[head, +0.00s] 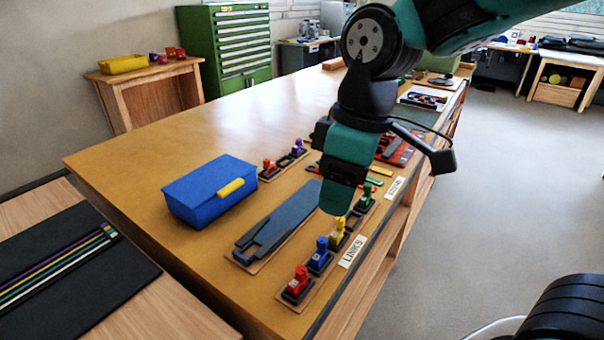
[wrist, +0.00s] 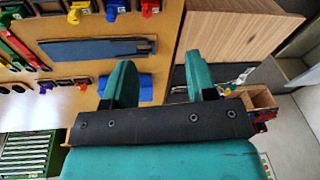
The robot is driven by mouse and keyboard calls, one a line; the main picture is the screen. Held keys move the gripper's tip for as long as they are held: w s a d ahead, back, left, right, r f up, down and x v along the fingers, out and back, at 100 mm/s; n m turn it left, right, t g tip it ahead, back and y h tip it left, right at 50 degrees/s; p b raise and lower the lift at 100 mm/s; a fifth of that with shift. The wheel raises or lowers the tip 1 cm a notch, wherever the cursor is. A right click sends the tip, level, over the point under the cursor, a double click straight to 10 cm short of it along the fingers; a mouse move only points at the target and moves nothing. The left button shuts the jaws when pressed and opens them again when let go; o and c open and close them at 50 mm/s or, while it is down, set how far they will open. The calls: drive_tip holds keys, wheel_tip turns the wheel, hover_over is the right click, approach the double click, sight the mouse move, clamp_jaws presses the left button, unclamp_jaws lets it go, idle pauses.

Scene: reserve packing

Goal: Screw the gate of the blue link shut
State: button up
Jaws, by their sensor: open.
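The blue link (head: 320,256) stands on a small dark base in the row by the LINKS card, between the red link (head: 298,281) and the yellow link (head: 338,236). It also shows at the top edge of the wrist view (wrist: 114,9); its gate is too small to read. My gripper (head: 338,198) is above the table's right side, beyond the blue link and apart from it. In the wrist view its two green fingers (wrist: 157,78) are spread wide with nothing between them.
A blue box with a yellow handle (head: 208,190) stands left of a flat grey-blue piece (head: 277,222). The green link (head: 366,200) is close to my gripper. Red and purple pieces (head: 284,160) lie farther back. The table's far left part is clear.

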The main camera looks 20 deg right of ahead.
sight(323, 239)
drive_tip(key=w+d+f+n+h+b, duration=0.2)
drive_tip(key=w+f+n, duration=0.1)
drive_tip(key=w, duration=0.6)
wheel_tip(323, 239, down, 16)
drive_tip(key=shift+w+d+f+p, duration=0.15)
drive_tip(key=shift+p, duration=0.4)
